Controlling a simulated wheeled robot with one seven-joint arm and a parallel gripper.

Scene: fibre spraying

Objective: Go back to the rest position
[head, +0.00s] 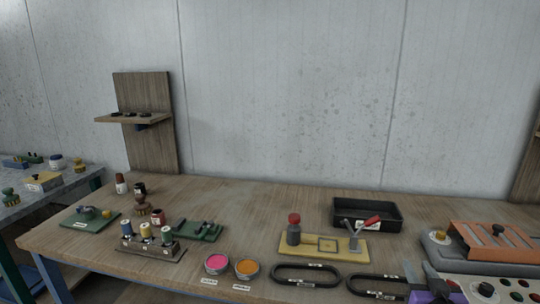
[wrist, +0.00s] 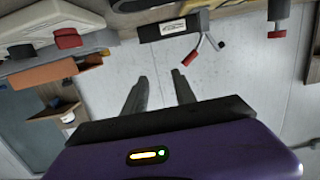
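My gripper (wrist: 160,76) shows in the wrist view with its two dark fingers apart and nothing between them. Bare wall shows behind the gap. The wrist view is upside down, with the bench along its top edge. In the head view only a purple and dark part of my arm's end (head: 428,297) shows at the bottom right, over the bench's front edge; the fingers cannot be made out clearly there.
The wooden bench (head: 250,205) holds a black tray (head: 348,221), a yellow board (head: 300,247) with a red-topped piece, pink (head: 216,263) and orange (head: 246,267) pots, black oval rings (head: 306,281) and a spool rack (head: 150,250). An orange-topped device (head: 495,240) stands right.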

